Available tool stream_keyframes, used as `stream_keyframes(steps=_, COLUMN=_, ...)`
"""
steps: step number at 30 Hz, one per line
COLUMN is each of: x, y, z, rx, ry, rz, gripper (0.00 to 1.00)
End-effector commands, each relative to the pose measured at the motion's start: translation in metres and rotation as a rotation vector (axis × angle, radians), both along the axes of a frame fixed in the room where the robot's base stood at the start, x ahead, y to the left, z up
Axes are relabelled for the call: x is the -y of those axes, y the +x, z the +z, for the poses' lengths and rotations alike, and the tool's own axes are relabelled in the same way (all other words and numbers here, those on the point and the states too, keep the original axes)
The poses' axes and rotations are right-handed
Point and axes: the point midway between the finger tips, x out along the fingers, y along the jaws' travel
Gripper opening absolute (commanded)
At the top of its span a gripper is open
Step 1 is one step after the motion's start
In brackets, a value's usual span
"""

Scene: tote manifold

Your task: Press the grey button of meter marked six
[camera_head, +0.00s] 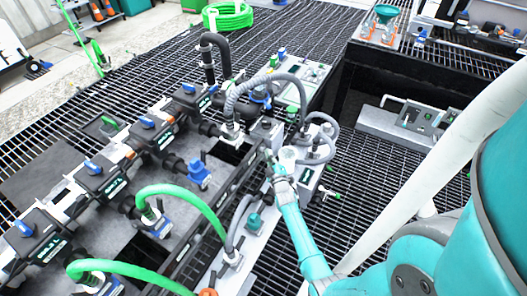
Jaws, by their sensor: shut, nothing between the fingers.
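My gripper (269,156) is small in the picture, at the tip of my teal arm, by the dark rail in the middle. It is shut and holds nothing that I can see. A row of dark meter-like units with blue tops runs diagonally on the left: one at the lower left (38,240), one above it (98,178), one further up (152,133) and one at the top (190,94). Their green labels are too small to read, so I cannot tell which is marked six. I cannot make out a grey button. My gripper is apart from these units, to their right.
Green hoses (190,194) and grey hoses (262,78) arch close to my gripper. A pale panel (310,73) with fittings stands above it. A grey box (402,122) lies at the right. Open dark grating (375,190) lies right of my arm.

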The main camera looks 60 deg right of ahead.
Motion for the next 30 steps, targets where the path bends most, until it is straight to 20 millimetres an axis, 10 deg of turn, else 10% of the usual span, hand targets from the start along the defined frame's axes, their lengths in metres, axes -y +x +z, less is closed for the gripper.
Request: stream_keyframes(steps=30, x=-0.0002, y=0.0071, z=-0.0002, rx=0.000, ry=0.000, rz=0.000, gripper=0.00)
